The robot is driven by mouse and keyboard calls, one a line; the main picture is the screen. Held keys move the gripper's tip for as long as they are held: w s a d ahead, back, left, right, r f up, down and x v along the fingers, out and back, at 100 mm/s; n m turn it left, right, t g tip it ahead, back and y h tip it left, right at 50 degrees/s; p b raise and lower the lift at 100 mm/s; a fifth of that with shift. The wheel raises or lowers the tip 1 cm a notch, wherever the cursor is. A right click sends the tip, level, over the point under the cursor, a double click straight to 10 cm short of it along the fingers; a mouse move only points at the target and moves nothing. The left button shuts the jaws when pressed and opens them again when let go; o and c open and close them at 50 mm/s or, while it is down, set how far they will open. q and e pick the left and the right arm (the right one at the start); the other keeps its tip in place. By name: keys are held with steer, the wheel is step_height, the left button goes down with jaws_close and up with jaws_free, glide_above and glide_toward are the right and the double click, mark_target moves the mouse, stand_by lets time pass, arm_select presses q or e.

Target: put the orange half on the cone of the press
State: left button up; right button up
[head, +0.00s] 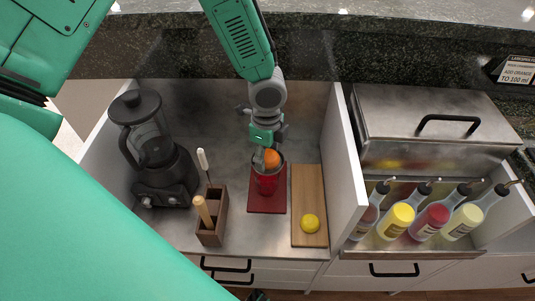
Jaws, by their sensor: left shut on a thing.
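My left gripper (267,150) reaches down over the counter and is shut on the orange half (272,159). The orange half is just above or at the top of the red press (267,183). Its underside and the cone are hidden, so I cannot tell whether they touch. The press stands on a dark red board (266,204). My right gripper is not in view.
A black blender (155,155) stands at left, with a wooden holder of tools (213,225) near it. A wooden board (307,184) carries a yellow fruit (310,224). A white partition (345,150) separates several bottles (398,217) and a steel box (430,125).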

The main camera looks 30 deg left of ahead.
mark_target(267, 152)
arm_select(q)
steer(key=shift+s+f, duration=0.15)
steer(key=shift+f, duration=0.1)
steer(key=o, duration=1.1)
steer(key=shift+o, duration=0.2)
steer(key=shift+f, duration=0.1)
steer(key=shift+r, duration=0.2)
step_height(267, 152, up, 12)
steer(key=p, duration=0.2)
steer(key=shift+w+r, duration=0.2)
steer(key=shift+a, duration=0.1)
